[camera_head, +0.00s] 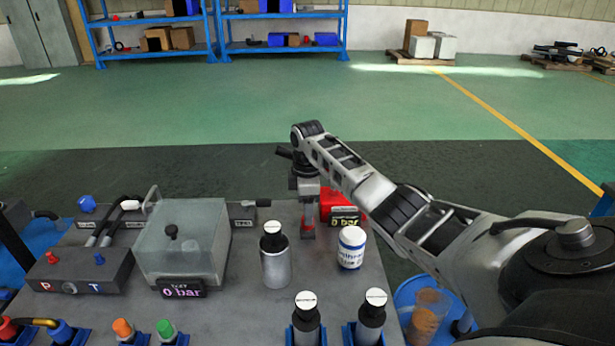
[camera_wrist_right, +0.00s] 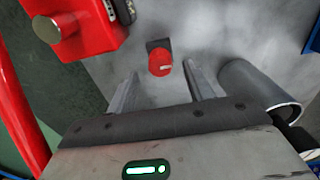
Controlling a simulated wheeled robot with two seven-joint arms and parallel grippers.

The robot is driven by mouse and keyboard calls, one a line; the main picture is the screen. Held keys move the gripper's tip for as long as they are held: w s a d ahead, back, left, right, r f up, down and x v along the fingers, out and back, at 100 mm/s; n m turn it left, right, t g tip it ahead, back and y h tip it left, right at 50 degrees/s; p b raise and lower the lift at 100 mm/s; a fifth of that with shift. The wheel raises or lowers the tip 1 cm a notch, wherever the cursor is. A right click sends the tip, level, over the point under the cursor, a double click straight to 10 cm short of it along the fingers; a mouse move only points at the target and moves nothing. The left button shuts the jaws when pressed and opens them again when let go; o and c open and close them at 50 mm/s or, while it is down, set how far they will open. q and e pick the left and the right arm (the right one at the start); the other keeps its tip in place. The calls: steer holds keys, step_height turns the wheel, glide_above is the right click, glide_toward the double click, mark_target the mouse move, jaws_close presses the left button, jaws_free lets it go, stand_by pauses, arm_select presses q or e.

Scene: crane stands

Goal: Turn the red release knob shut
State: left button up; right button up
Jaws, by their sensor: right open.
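In the head view my right gripper (camera_head: 308,218) points down over the bench beside a red unit (camera_head: 340,201) with a "0 bar" display. The red unit also shows in the wrist view (camera_wrist_right: 88,28). My left gripper is not in view.
A grey metal cylinder (camera_wrist_right: 258,90) lies close to the right finger in the wrist view. On the bench (camera_head: 220,325) are a black-capped bottle (camera_head: 275,262), a white jar (camera_head: 351,250), a clear test box (camera_head: 183,245) and more bottles in front.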

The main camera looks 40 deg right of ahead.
step_height(320, 180, up, 13)
steer(key=shift+b, duration=0.35)
steer(key=shift+f, duration=0.1)
stand_by(0.3)
